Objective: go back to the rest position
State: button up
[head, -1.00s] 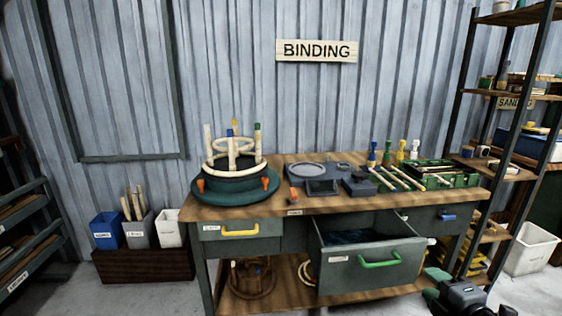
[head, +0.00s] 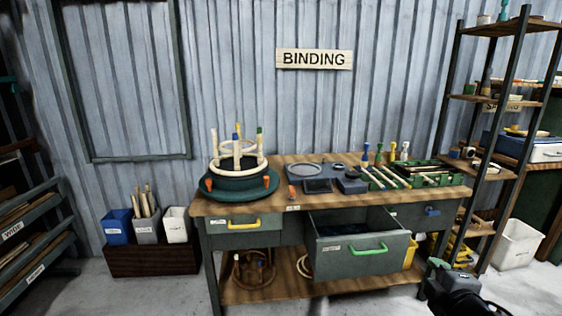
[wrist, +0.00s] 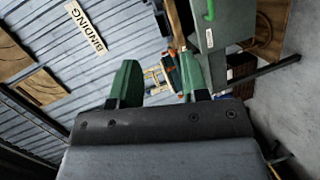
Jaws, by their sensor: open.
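My gripper (wrist: 157,80) is open in the wrist view, its two green fingers apart with nothing held between them. In the head view my gripper (head: 437,268) shows at the lower right, in front of the bench's right end and apart from it. The workbench (head: 300,205) stands against the corrugated wall. Its middle drawer with the green handle (head: 369,249) is pulled out. The drawer with the yellow handle (head: 243,223) looks shut. In the wrist view the green handle (wrist: 209,10) shows at the top, and the scene is tilted.
On the bench are a round green stand (head: 262,187) with upright pegs and rings, a grey tray (head: 318,185), and a green tray (head: 447,167) with tools. Bins (head: 145,230) stand at left. A shelf rack (head: 490,170) and a white bin (head: 517,245) stand at right.

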jog(key=a+r+m+g+h+p, duration=0.3)
jog(key=r+m+g+p, duration=0.1)
jog(key=r+m+p, duration=0.55)
jog(key=s+a+r+m+g+y+p, duration=0.1)
jog(key=s+a+m+g+y+p, duration=0.1)
jog(key=s+a+g+p, duration=0.2)
jog(key=s+a+r+m+g+y+p, duration=0.1)
jog(key=s+a+m+g+y+p, duration=0.1)
jog(key=a, duration=0.8)
jog(key=s+m+g+p, duration=0.1)
jog(key=s+p, duration=0.1)
jog(key=shift+s+a+r+m+g+y+p, duration=0.2)
jog(key=shift+s+r+m+g+y+p, duration=0.15)
jog(key=shift+s+g+y+p, duration=0.05)
